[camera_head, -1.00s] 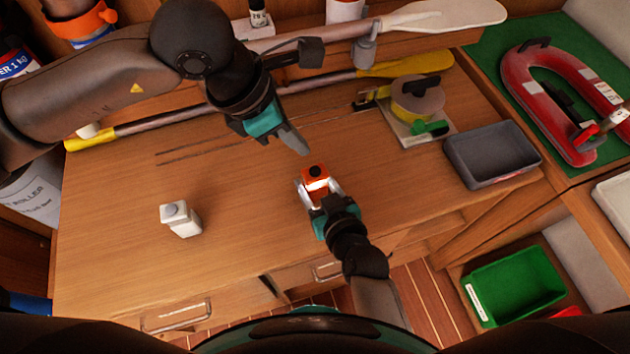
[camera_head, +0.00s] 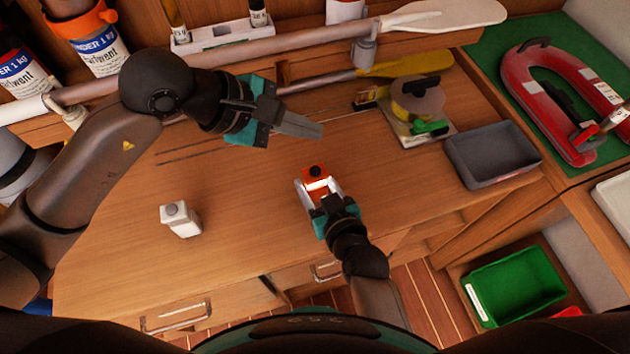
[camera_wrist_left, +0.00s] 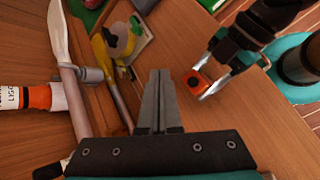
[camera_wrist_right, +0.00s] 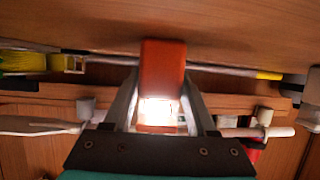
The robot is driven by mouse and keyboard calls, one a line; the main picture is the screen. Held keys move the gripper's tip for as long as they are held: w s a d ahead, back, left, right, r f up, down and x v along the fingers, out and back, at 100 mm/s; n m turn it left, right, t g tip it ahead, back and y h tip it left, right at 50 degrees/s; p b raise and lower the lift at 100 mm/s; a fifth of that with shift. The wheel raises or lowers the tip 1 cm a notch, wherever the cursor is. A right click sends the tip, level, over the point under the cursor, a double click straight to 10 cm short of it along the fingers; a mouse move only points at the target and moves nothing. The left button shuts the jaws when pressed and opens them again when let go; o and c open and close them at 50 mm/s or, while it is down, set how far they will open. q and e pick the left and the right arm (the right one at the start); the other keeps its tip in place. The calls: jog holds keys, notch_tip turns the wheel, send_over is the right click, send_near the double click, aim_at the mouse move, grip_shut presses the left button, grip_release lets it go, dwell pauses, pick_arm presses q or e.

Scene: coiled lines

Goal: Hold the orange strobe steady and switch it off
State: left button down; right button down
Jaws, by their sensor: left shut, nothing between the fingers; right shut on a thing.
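The orange strobe (camera_head: 316,174) stands on the wooden desk, with a dark round button on its top and a bright lit band on its side. My right gripper (camera_head: 318,188) is shut on it from the near side. In the right wrist view the strobe (camera_wrist_right: 160,85) sits between the two fingers, its lamp glowing white. My left gripper (camera_head: 318,130) is shut and empty, above the desk and behind the strobe, apart from it. In the left wrist view the strobe (camera_wrist_left: 196,82) shows to the right of the closed left fingertips (camera_wrist_left: 158,75).
A white device with a round grey top (camera_head: 180,219) stands at the left of the desk. A grey tray (camera_head: 492,156) and a yellow tape reel (camera_head: 418,100) lie to the right. Poles and a paddle (camera_head: 445,15) run along the back.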

aim_at(308, 173)
pick_arm(q)
notch_tip(308, 173, down, 8)
jog(key=shift+f, duration=0.1)
dwell(0.4)
jog(key=shift+f, duration=0.1)
dwell(1.9)
jog(key=shift+f, duration=0.5)
dwell(0.4)
jog(key=shift+r, duration=0.65)
jog(key=shift+r, duration=0.1)
notch_tip(308, 173, up, 6)
jog(key=shift+f, duration=0.1)
dwell(0.4)
